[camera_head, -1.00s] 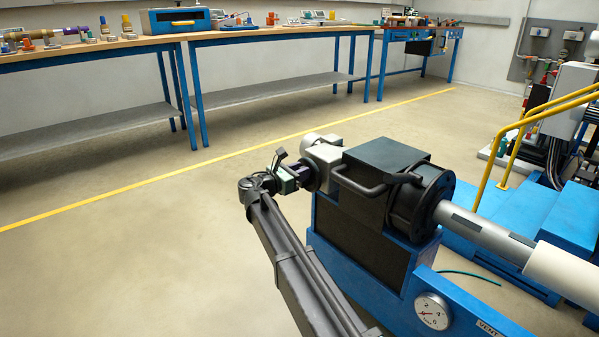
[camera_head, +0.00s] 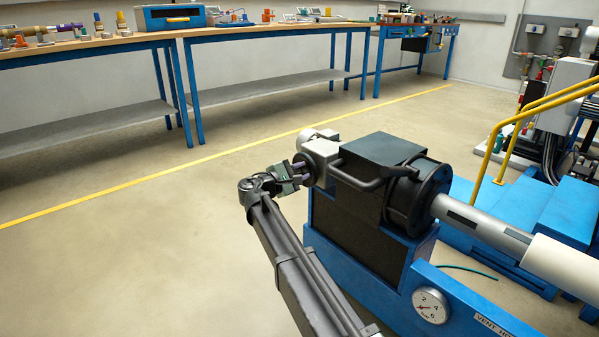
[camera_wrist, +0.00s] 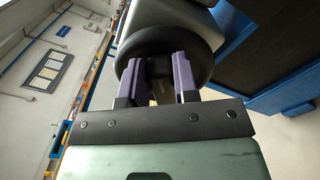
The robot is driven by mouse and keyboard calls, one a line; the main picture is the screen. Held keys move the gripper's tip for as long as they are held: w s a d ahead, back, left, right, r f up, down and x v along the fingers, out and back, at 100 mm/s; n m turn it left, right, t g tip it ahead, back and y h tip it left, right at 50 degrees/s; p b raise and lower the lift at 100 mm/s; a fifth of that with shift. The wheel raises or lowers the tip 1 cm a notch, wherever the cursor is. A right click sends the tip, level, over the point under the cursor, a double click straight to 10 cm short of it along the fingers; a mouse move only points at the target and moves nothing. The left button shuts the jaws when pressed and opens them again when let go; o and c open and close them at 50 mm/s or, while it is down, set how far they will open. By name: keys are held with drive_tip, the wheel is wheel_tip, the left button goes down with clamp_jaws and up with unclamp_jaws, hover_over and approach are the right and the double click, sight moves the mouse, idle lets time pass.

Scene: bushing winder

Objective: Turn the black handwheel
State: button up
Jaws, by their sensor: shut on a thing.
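The black handwheel (camera_head: 308,166) is on the near-left end of the machine's grey drive unit (camera_head: 323,150). It shows as a thick dark ring (camera_wrist: 165,38) at the top of the wrist view. My gripper (camera_head: 298,173) comes to it from the left. In the wrist view my gripper's two purple fingers (camera_wrist: 160,68) are on the wheel and shut on its dark middle part. The fingertips are partly hidden against the black wheel. The far side of the wheel is hidden by the drive unit.
The winder's dark housing (camera_head: 370,175) with a curved handle stands right of the wheel, on a blue base (camera_head: 450,310) with a gauge (camera_head: 431,306). Yellow railings (camera_head: 500,135) are further right. Workbenches (camera_head: 270,30) line the back wall. The floor at left is clear.

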drive_tip(key=shift+s+f+m, duration=0.1)
drive_tip(key=shift+f+m, duration=0.05)
drive_tip(key=shift+m, duration=0.55)
drive_tip(key=o, duration=0.9)
drive_tip(key=v, duration=1)
drive_tip(key=shift+s+a, duration=0.25)
drive_tip(key=shift+s, duration=0.05)
